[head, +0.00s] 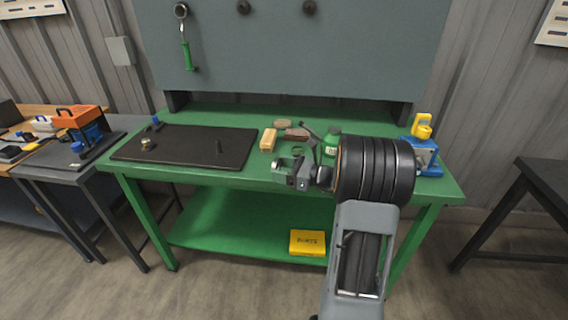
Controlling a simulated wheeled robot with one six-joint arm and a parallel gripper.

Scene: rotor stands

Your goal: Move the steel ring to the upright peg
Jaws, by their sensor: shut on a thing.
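My gripper (284,168) is over the front part of the green bench, right of the dark mat. It is shut on a small grey thing that looks like the steel ring; the jaws hide most of it and its outline is unclear. The upright peg (219,146) is a short dark post standing on the right half of the black mat (185,165), left of my gripper and apart from it. A small brass-and-steel piece (147,144) stands at the mat's left, and a small blue piece (155,122) is at its back left edge.
A yellow block (268,139), brown blocks (297,134) and a green bottle (331,142) stand behind my gripper. A blue-and-yellow device (424,150) is at the bench's right end. The mat is bare around the peg. A yellow box (307,243) lies on the lower shelf.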

